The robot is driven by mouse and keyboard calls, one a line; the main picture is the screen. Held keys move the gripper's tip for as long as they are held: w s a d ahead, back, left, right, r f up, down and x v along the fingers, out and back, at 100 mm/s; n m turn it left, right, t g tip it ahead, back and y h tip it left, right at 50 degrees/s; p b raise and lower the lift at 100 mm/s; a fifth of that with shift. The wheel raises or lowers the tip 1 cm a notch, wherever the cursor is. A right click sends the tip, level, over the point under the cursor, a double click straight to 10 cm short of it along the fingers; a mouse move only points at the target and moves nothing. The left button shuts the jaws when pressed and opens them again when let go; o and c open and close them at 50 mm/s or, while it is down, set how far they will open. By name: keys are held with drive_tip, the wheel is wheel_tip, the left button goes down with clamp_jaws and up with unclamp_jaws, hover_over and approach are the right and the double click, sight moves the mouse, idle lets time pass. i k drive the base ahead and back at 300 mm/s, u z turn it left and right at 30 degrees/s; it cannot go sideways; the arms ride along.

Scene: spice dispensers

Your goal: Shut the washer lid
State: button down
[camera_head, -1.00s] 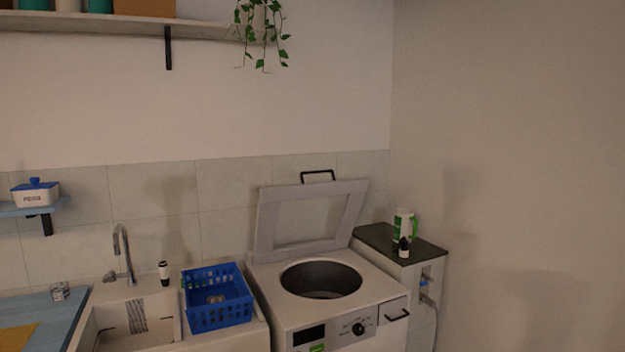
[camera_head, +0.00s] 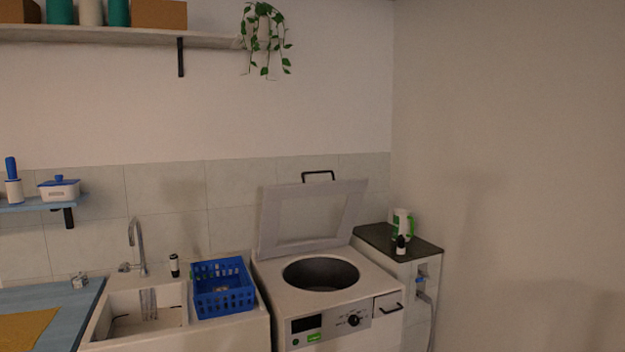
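The washer (camera_head: 340,302) is a white top-loader right of the sink, with a dial and a dark display on its front panel. Its lid (camera_head: 270,222) is a pale frame with an open or see-through middle. The lid stands up, tilted back toward the tiled wall. A black handle (camera_head: 318,173) is at the lid's top edge. The round drum opening (camera_head: 320,273) is uncovered. My gripper does not show in this view.
A blue basket (camera_head: 222,287) sits on the sink's edge left of the washer. A dark-topped cabinet (camera_head: 375,238) with a white-green jug (camera_head: 402,222) and a small dark bottle (camera_head: 400,245) stands close on the right. A shelf (camera_head: 110,34) and hanging plant (camera_head: 265,38) are above.

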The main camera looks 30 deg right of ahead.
sight(272, 195)
drive_tip(key=k, duration=0.35)
drive_tip(key=z, duration=0.15)
drive_tip(key=i, duration=1.25)
drive_tip(key=u, duration=0.05)
